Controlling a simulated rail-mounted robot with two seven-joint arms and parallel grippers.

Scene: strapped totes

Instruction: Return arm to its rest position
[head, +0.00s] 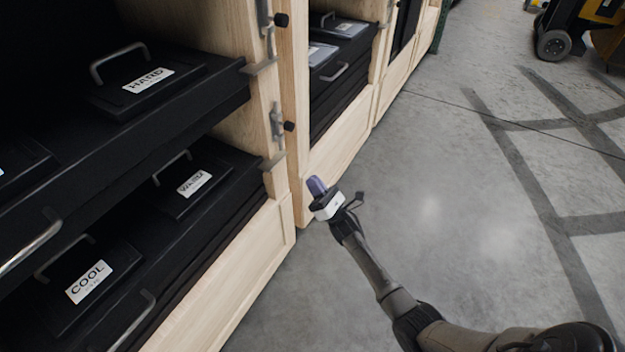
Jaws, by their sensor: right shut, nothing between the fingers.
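My right gripper (317,187) has purple-grey fingers and a white body. It is shut and empty at the end of my dark right arm, which comes in from the lower right. In the picture it lies in front of the lower corner of the wooden shelf unit (300,120). I cannot tell whether it touches the wood. My left gripper is not in view.
Black totes with handles sit in the shelves at left, labelled HARD (148,80), WARD (195,183) and COOL (89,281). More shelf bays continue to the back. A yellow and black vehicle (580,25) stands at the upper right. The concrete floor (450,200) between is clear.

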